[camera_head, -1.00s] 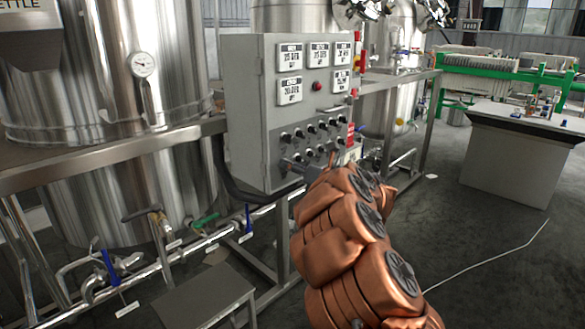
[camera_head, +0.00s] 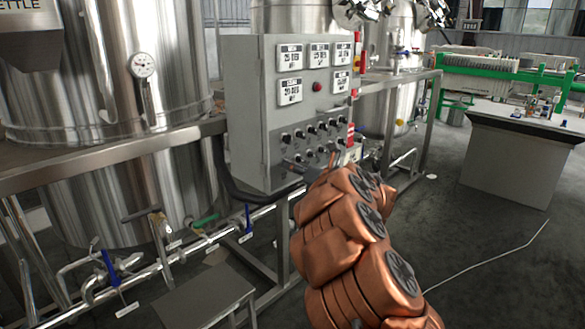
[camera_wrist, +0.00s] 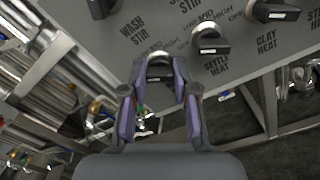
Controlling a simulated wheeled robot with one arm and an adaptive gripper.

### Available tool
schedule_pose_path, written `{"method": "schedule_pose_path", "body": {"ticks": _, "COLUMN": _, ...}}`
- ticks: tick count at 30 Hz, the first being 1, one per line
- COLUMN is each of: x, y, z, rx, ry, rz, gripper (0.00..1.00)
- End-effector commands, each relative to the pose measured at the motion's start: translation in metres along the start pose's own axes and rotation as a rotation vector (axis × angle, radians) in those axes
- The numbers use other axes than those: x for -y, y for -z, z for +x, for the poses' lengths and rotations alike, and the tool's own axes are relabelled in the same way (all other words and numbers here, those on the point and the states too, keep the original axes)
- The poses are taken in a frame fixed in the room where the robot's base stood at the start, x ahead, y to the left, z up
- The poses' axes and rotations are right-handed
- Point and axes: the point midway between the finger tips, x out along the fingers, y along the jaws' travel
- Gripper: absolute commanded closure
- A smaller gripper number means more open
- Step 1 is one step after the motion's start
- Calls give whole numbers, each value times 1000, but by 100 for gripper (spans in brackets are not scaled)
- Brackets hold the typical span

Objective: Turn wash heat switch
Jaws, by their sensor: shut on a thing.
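The grey control panel (camera_head: 243,110) carries rows of black knobs on its lower front. In the wrist view, my gripper (camera_wrist: 159,76) is shut on a switch knob (camera_wrist: 158,58), with one finger on each side of it. The label of this knob is hidden behind my gripper, so I cannot read it as wash heat. It sits between the knob (camera_wrist: 101,8) labelled WASH STIR and the knob (camera_wrist: 210,42) labelled SETTLE HEAT. In the head view my copper arm mostly hides the gripper at the panel's lower edge.
A CLAY HEAT knob (camera_wrist: 275,11) is further right. Displays (camera_head: 290,57) and a red button (camera_head: 317,87) are higher on the panel. A steel tank (camera_head: 110,80) stands left, with pipes and valves below. Open floor (camera_head: 480,240) lies right, before a grey counter (camera_head: 515,165).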

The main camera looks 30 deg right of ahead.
Motion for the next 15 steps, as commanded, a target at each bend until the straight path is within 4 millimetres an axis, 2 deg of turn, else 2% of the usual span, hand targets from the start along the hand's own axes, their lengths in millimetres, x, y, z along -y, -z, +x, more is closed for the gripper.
{"method": "schedule_pose_path", "body": {"ticks": 8, "x": -1, "y": -1, "z": 0, "rx": -1, "ry": 0, "rz": 139, "gripper": 100}}
{"method": "schedule_pose_path", "body": {"ticks": 15, "x": -1, "y": -1, "z": 0, "rx": -3, "ry": 1, "rz": 354, "gripper": 100}}
